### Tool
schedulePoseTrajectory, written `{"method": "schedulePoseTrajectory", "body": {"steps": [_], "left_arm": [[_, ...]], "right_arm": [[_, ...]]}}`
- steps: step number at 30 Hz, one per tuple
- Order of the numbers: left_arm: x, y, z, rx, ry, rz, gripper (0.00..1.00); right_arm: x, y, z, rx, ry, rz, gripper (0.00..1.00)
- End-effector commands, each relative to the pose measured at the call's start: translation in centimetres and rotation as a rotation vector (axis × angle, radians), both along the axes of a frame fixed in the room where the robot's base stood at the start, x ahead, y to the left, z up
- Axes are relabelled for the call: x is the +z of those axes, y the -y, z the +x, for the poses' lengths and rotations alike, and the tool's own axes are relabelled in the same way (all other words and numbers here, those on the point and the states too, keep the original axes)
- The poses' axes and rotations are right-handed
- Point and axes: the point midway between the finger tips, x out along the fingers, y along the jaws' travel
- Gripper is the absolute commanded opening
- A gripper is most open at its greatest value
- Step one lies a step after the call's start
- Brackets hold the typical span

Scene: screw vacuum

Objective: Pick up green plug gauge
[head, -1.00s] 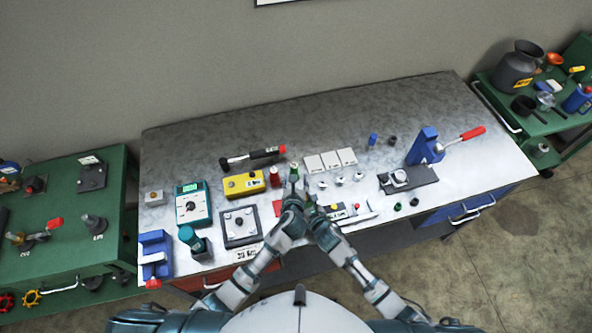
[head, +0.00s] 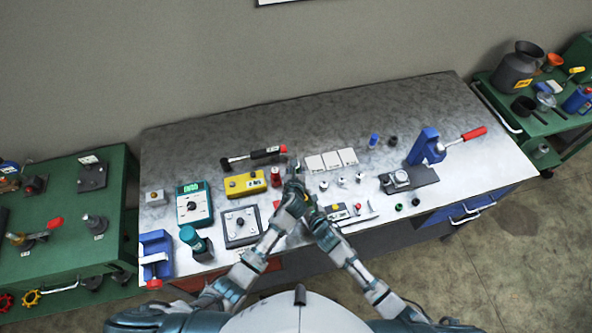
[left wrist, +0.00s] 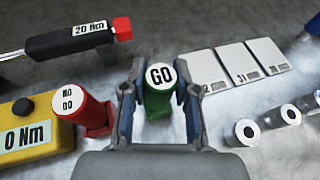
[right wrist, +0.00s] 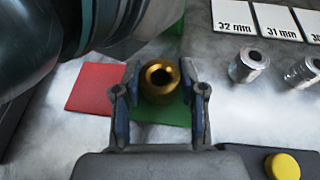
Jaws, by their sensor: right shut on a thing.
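The green plug gauge (left wrist: 158,95) stands upright in the left wrist view, its white top marked GO. My left gripper (left wrist: 158,98) is open, with a finger on each side of it and small gaps showing. In the head view my left gripper (head: 294,174) hides most of the gauge. The red NO GO plug gauge (left wrist: 85,108) stands just left of the left gripper. My right gripper (right wrist: 160,95) is shut on a brass ring (right wrist: 160,80) over a green square (right wrist: 160,112), beside a red square (right wrist: 97,88). I cannot tell whether the ring touches the square.
A torque wrench (head: 255,157) lies behind the yellow box (head: 244,184). White size cards (head: 330,160) and several metal bushings (head: 342,182) sit right of my grippers. My left arm passes close to my right gripper. The back of the metal table (head: 350,118) is mostly clear.

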Motion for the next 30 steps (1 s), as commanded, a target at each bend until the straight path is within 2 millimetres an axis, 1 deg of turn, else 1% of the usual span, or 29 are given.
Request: {"method": "schedulePoseTrajectory", "body": {"steps": [1,2,3,11,14,17,21,24,27,30], "left_arm": [[0.0,0.0,0.0,0.0,-0.001,0.0,0.09],[0.0,0.0,0.0,0.0,-0.001,0.0,0.01],[0.0,0.0,0.0,0.0,-0.001,0.0,0.0],[0.0,0.0,0.0,0.0,0.0,0.0,0.0],[0.7,0.0,0.1,0.0,0.003,0.0,0.0],[2.4,0.0,0.1,0.0,0.006,0.0,0.0],[5.5,0.0,0.1,-0.002,0.006,0.0,0.0],[7.5,0.0,0.1,-0.001,0.005,0.0,0.0],[9.0,0.0,0.0,-0.008,0.005,0.001,0.0],[10.3,0.3,-0.5,-0.064,0.006,0.005,0.0]], "right_arm": [[-0.2,0.1,-0.1,-0.001,-0.004,-0.003,0.0],[-0.2,0.1,0.0,-0.001,-0.004,-0.003,0.0],[-0.2,0.1,0.0,-0.001,-0.004,-0.003,0.0],[-0.2,0.0,-0.1,0.0,-0.004,-0.001,0.0],[-0.2,0.0,-0.1,0.0,-0.004,-0.001,0.0],[-0.2,0.0,-0.1,0.0,-0.004,-0.001,0.0],[-0.2,0.0,-0.1,0.0,-0.004,-0.001,0.0],[-0.2,0.0,-0.1,0.001,-0.004,-0.001,0.0],[-0.2,0.0,-0.1,0.001,-0.004,-0.001,0.0],[-0.2,0.0,-0.1,0.001,-0.004,-0.001,0.0]]}}
